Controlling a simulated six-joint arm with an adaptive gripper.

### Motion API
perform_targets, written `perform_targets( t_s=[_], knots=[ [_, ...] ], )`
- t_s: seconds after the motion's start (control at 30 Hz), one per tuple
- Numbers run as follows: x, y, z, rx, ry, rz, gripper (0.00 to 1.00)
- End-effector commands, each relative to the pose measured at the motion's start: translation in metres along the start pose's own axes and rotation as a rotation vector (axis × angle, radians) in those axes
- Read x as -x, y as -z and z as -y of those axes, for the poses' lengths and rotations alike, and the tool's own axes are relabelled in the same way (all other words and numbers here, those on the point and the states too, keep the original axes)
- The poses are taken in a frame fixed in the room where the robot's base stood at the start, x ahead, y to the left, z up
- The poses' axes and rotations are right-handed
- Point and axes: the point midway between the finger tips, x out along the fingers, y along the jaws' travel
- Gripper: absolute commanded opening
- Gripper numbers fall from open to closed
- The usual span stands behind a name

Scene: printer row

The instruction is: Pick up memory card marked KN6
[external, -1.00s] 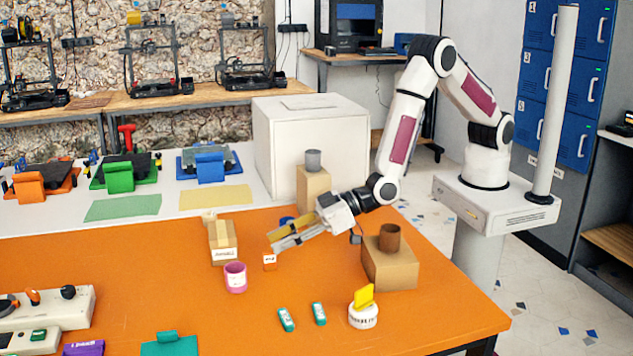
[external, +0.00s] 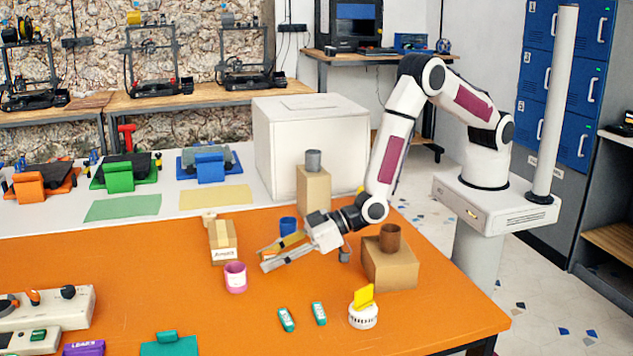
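My gripper (external: 266,260) is low over the orange table, left of the brown box, with its two fingers apart and pointing left. A small orange card with a white label (external: 269,251) shows only partly, behind or between the fingers; I cannot tell if they touch it. Two teal cards with white labels, a left one (external: 286,319) and a right one (external: 318,313), lie flat near the front of the table. The print on these cards is too small to read, so I cannot tell which is marked KN6.
A pink cup (external: 235,277) and a labelled carton (external: 222,242) stand left of my gripper. A blue cup (external: 288,226) is just behind it. A brown box (external: 390,268) with a brown cup (external: 390,237) stands to the right.

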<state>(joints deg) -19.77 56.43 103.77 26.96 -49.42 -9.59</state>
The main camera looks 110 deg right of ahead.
Motion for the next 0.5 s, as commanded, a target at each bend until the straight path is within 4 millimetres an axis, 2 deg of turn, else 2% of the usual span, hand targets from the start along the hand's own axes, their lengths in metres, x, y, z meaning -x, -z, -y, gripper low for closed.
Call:
perform_targets(
  t_s=[0.47, 0.5],
  knots=[
    [-0.0002, 0.0000, 0.0001, 0.000, 0.000, 0.000, 0.29],
    [-0.0002, 0.0000, 0.0001, 0.000, 0.000, 0.000, 0.24]
  ],
)
